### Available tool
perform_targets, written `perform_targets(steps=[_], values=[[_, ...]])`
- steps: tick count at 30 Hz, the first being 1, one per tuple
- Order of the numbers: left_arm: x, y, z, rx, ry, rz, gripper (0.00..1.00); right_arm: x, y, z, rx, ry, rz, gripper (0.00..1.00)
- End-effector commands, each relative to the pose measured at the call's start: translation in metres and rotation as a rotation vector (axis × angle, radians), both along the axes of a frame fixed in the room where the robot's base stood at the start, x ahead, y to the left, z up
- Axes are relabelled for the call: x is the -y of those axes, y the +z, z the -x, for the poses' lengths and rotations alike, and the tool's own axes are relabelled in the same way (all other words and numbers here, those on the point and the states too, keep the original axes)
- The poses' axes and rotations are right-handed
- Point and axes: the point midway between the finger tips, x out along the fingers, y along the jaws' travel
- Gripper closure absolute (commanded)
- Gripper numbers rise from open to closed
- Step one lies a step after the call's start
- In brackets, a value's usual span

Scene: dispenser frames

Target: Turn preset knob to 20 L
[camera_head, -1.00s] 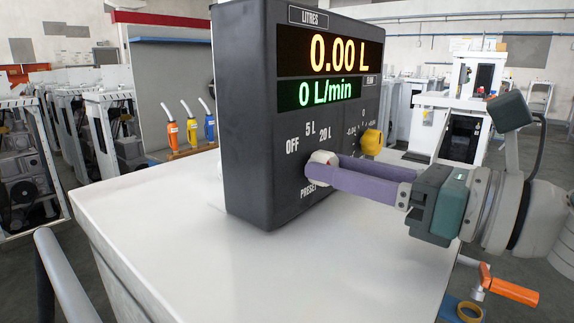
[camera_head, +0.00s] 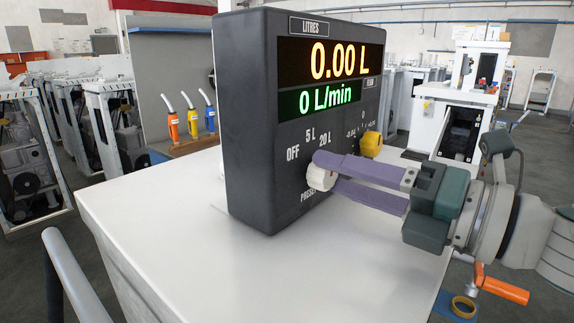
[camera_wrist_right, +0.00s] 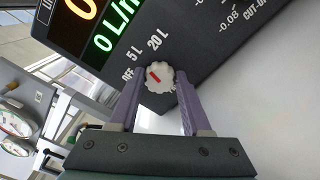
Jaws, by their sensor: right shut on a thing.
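The white preset knob (camera_head: 320,178) sits low on the front of the dark dispenser panel (camera_head: 250,150). Labels OFF, 5 L and 20 L are printed above it. In the right wrist view the knob (camera_wrist_right: 160,78) shows a red mark that points roughly toward the 5 L label. My right gripper (camera_head: 328,170) is shut on the knob, with its purple fingers on opposite sides, one higher than the other in the head view. The display reads 0.00 L and 0 L/min. My left gripper is not in view.
A yellow knob (camera_head: 371,144) is close behind the right gripper's fingers on the same panel. The white counter top (camera_head: 200,240) is clear in front. Orange, yellow and blue nozzle bottles (camera_head: 191,122) stand behind at the left. An orange handle (camera_head: 505,290) is at lower right.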

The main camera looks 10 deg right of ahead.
Motion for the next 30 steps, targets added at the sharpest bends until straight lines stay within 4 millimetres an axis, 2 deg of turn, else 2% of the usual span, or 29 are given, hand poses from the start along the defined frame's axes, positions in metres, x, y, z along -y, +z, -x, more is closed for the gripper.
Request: perform_targets(steps=[15,30], values=[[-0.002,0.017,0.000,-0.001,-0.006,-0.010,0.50,0.001,0.000,-0.001,-0.269,0.000,-0.345,1.00],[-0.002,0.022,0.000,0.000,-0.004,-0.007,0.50,0.000,-0.002,-0.001,-0.371,0.001,-0.478,1.00]])
